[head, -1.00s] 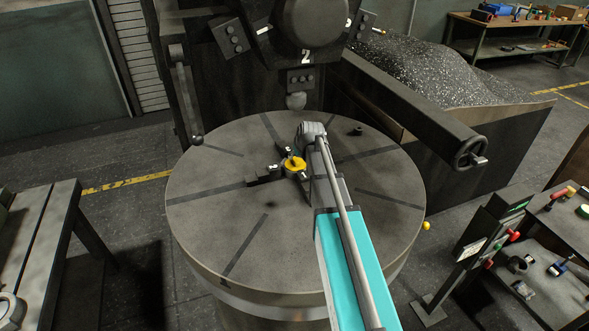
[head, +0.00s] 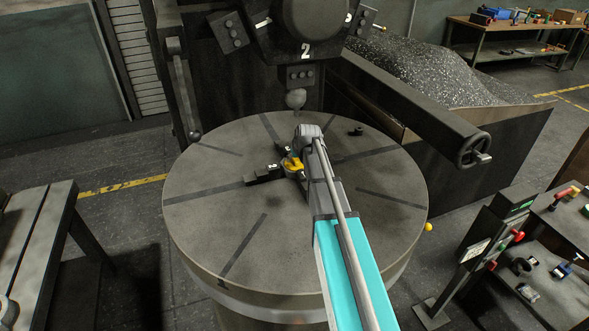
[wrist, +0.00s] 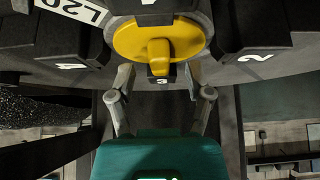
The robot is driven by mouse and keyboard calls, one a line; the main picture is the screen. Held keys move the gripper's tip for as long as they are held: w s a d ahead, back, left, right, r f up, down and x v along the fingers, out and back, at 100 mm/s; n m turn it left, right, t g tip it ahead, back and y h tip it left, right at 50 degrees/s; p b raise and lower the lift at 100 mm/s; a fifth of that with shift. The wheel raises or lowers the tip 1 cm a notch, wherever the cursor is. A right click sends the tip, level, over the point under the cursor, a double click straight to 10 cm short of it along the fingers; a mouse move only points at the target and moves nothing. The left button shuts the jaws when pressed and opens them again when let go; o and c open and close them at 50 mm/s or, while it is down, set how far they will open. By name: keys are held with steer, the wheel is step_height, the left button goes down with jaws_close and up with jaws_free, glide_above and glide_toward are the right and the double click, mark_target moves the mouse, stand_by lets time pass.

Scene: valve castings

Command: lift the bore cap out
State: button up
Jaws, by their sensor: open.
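The bore cap, a yellow round cap with a raised grip bar (wrist: 158,45), sits in the dark casting in the wrist view. In the head view the yellow cap (head: 291,163) shows near the middle of the round table, partly covered by my arm. My gripper (wrist: 159,75) is open, with one finger on each side below the cap's grip bar in the picture. Its fingers hold nothing, and I cannot tell whether they touch the cap. In the head view my wrist hides the fingers.
Dark numbered jaws (wrist: 262,60) surround the casting on the slotted round table (head: 210,225). A label "L20" (wrist: 75,8) lies at upper left in the wrist view. A numbered turret (head: 308,25) hangs behind the table. A beam with a handwheel (head: 470,150) stands at right.

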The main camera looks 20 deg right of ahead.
steer(key=shift+b+x, duration=0.45)
steer(key=shift+x, duration=0.35)
steer(key=shift+s, duration=0.1)
jaws_close()
